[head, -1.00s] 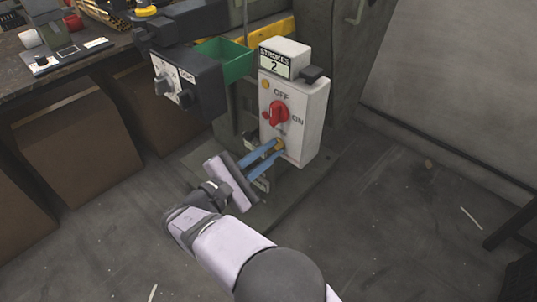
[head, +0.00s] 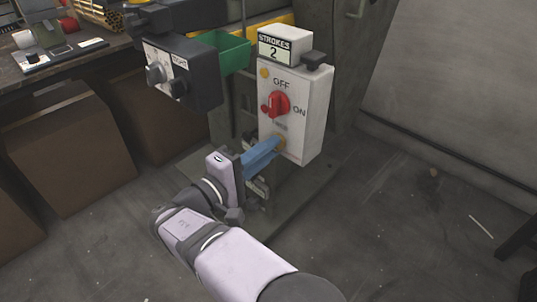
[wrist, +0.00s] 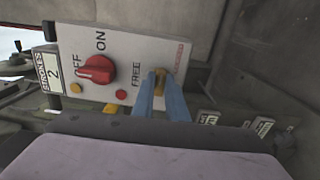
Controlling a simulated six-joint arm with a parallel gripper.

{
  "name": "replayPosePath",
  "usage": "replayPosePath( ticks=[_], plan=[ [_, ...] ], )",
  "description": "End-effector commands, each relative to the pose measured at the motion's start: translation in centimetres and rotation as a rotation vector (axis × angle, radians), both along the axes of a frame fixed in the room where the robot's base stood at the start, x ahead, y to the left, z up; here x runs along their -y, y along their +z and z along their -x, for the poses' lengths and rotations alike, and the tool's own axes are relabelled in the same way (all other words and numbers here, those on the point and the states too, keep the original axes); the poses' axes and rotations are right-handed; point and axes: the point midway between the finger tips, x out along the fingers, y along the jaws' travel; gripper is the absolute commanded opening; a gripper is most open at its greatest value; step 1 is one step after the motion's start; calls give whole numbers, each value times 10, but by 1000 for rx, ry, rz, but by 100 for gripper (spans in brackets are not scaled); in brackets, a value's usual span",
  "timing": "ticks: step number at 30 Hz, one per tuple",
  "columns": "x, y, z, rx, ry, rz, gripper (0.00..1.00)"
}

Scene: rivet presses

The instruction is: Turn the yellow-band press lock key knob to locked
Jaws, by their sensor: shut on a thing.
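The lock key knob (head: 279,142) is a small brass knob low on the front of a white control box (head: 310,110). It also shows in the wrist view (wrist: 160,80), near a label reading FREE. My gripper (head: 274,146) has its blue fingers shut on the knob, one finger on each side, as the wrist view also shows (wrist: 161,90). The fingers partly hide the knob, so its exact setting cannot be told. A yellow band (head: 270,32) shows on the press behind the box.
Above the knob is a red OFF/ON switch (head: 279,103), with a counter (head: 283,46) reading STROKES 2 on top. A dark box with grey knobs (head: 185,75) and a green bin (head: 225,52) stand to the left. The floor at right is mostly clear.

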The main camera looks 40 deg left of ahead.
Motion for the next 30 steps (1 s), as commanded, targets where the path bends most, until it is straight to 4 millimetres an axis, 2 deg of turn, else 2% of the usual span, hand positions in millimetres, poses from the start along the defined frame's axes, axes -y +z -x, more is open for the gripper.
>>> replayPosePath(
  ticks=[17, 18, 20, 30],
  plan=[
    [0, -1, 1, -3, 2, -38, 0],
    [0, -1, 1, -3, 2, -38, 17],
    [0, -1, 1, -3, 2, -38, 31],
    [0, 0, 2, -1, 1, -36, 31]
  ],
)
